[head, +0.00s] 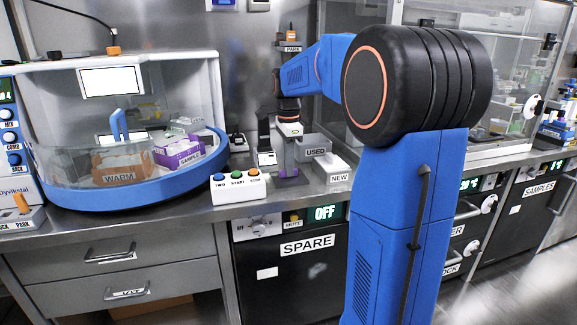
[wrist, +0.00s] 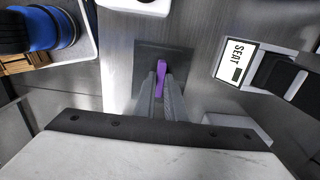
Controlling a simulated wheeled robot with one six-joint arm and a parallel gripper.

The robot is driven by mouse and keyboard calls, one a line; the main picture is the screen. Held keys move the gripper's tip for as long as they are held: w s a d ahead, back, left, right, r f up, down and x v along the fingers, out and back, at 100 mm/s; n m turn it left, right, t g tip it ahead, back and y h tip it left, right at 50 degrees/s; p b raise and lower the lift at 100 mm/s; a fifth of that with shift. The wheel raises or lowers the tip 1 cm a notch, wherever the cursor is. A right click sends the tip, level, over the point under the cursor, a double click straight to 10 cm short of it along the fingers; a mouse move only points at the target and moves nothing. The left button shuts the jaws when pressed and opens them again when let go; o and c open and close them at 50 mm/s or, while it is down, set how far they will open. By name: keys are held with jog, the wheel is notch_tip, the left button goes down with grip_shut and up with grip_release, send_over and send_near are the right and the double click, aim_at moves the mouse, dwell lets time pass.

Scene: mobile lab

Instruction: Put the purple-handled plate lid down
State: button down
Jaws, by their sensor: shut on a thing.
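The purple handle (wrist: 161,75) of the plate lid stands between the two grey fingers of my gripper (wrist: 163,92) in the wrist view. My gripper is shut on it. A dark square (wrist: 181,57) shows around and below the handle; I cannot tell whether it is the lid's own plate or a pad under it. In the head view my gripper (head: 287,160) points down over the bench, behind the button box and left of the USED and NEW trays. The lid is small and mostly hidden there, so its gap to the bench cannot be told.
The button box (head: 238,187) stands close in front. The USED tray (head: 314,142) and NEW tray (head: 333,168) are just right. A rounded WARM enclosure (head: 125,195) fills the left bench. A SEAT display (wrist: 236,61) lies right of the handle in the wrist view.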

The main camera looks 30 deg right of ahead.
jog(key=c, duration=1.8)
grip_release()
jog(key=shift+f, duration=0.15)
notch_tip(320, 180, up, 12)
jog(key=s+a+f+n+t, duration=0.1)
jog(key=s+a+f+n, duration=0.2)
jog(key=s+a+n, duration=0.35)
jog(key=s+a+f+n+t, duration=0.1)
jog(key=s+a+f+n, duration=0.3)
jog(key=s, duration=0.5)
jog(key=s+a+f+n+t, duration=0.1)
jog(key=s+f+n, duration=0.2)
jog(key=s+f, duration=0.1)
jog(key=s+a+f+n+t, duration=0.1)
jog(key=s+a+f+n, duration=0.1)
jog(key=s+f+n, duration=0.2)
jog(key=s+a+f+n, duration=0.2)
jog(key=s+f+n, duration=0.1)
jog(key=s+f, duration=0.3)
jog(key=shift+s+a+n+t, duration=0.15)
jog(key=shift+s+n+t, duration=0.2)
jog(key=shift+s+t, duration=0.05)
